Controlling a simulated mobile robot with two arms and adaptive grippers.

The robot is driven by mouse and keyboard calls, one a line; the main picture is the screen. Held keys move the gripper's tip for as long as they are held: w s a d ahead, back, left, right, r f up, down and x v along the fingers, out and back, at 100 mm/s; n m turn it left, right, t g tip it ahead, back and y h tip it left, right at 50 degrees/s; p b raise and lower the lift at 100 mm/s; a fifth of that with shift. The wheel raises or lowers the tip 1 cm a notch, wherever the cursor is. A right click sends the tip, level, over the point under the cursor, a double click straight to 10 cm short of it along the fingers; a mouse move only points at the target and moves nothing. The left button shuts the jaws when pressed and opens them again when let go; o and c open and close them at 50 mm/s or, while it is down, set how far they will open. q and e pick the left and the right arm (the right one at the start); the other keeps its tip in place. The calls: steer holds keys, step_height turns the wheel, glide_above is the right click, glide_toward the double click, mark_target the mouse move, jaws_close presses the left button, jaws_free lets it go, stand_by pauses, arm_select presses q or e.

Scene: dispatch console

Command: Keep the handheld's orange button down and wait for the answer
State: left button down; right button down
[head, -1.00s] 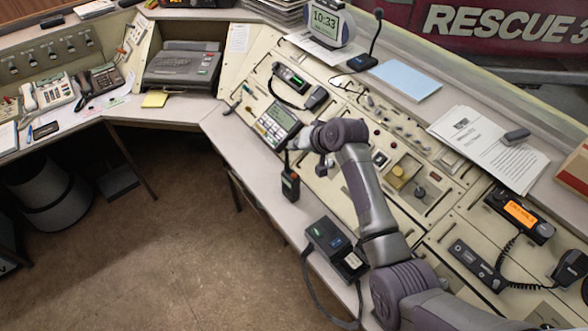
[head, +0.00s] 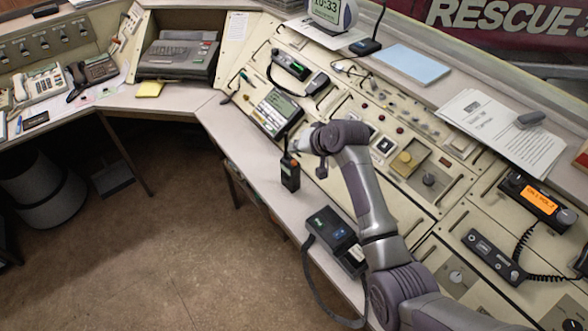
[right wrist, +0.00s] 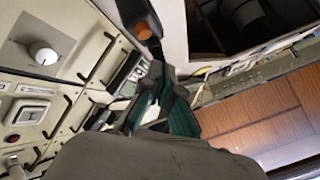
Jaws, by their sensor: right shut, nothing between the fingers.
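The handheld (head: 290,174) is a small black radio with a short antenna and an orange mark. It stands upright near the front edge of the desk. In the right wrist view the dark handheld (right wrist: 133,10) is at the top, with its round orange button (right wrist: 142,30) facing the camera. My right gripper (head: 294,149) is just above and behind the handheld in the head view. In the right wrist view its green fingers (right wrist: 162,76) are shut and empty, their tips below the orange button in the picture. I cannot tell whether they touch the handheld. My left gripper is not in view.
A black box with a strap (head: 333,235) sits on the desk nearer me. The sloped console panel (head: 425,205) with knobs and handles lies right of the handheld. A radio with an orange display (head: 541,200) is farther right. Open floor (head: 190,240) is at left.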

steer(key=shift+f, duration=0.9)
steer(key=shift+f, duration=0.1)
stand_by(0.7)
steer(key=shift+f, duration=0.3)
steer(key=shift+f, duration=0.45)
stand_by(1.5)
stand_by(1.3)
steer(key=shift+r+p, duration=0.8)
steer(key=shift+r, duration=0.05)
